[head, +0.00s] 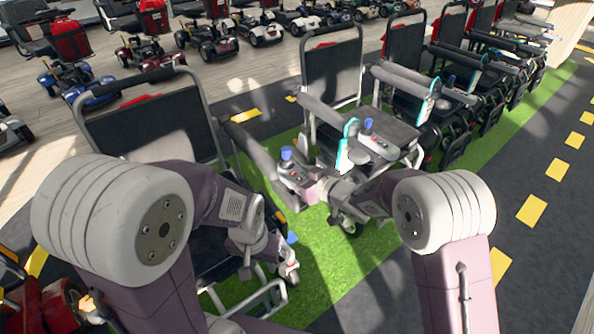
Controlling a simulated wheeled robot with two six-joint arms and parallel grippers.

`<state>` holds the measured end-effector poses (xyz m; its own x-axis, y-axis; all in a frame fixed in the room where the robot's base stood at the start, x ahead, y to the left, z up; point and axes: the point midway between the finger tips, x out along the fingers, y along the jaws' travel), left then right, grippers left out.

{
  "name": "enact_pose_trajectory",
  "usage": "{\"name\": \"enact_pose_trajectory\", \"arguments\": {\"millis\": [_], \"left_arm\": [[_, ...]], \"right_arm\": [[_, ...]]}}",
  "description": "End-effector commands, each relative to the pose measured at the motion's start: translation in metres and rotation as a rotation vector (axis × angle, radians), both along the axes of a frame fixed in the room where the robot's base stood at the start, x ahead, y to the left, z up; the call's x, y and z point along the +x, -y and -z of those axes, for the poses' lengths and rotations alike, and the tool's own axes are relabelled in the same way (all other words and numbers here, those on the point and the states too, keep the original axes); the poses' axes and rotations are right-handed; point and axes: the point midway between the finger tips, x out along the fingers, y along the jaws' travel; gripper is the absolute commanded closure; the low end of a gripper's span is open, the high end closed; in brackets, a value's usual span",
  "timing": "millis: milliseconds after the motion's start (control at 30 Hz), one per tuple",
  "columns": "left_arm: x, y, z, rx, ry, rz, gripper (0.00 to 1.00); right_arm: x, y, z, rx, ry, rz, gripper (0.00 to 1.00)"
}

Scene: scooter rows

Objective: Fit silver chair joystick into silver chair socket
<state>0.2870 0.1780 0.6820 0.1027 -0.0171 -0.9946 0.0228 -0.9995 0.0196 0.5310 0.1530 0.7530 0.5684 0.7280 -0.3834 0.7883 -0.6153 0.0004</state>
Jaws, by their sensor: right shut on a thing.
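A joystick unit (290,172) with a blue knob and small red buttons is at the front end of the nearest chair's armrest (254,150). I take it to be the silver chair joystick. My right gripper (312,189) reaches in from the right and is shut on this unit. The nearest chair (150,122) has a silver tube frame and a dark back, and is partly behind my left arm. Its socket is hidden; I cannot tell whether the joystick is seated. My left gripper (288,272) is low in front of that chair, its jaws too small to read.
A second chair (333,68) stands close to the right, with cyan armrest parts and its own blue-knobbed joystick (370,137). More chairs continue the row to the back right. Scooters (205,40) line the back. Green floor (340,262) is clear in front.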

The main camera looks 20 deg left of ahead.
Motion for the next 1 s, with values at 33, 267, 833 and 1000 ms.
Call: {"name": "enact_pose_trajectory", "arguments": {"millis": [33, 267, 833, 1000], "left_arm": [[-0.0001, 0.0000, 0.0000, 0.000, 0.000, 0.000, 0.64], [0.0000, -0.0001, -0.0032, 0.000, 0.000, 0.000, 0.64], [0.0000, 0.0000, -0.0061, 0.000, 0.000, 0.000, 0.64], [0.0000, 0.0000, -0.0059, 0.000, 0.000, 0.000, 0.64]], "right_arm": [[0.0005, -0.0005, -0.0019, 0.003, 0.004, 0.000, 1.00], [0.0000, -0.0005, -0.0024, 0.004, 0.003, 0.000, 1.00], [0.0001, -0.0003, -0.0019, 0.004, 0.003, 0.000, 1.00], [0.0001, -0.0003, -0.0018, 0.004, 0.003, 0.000, 1.00]]}}
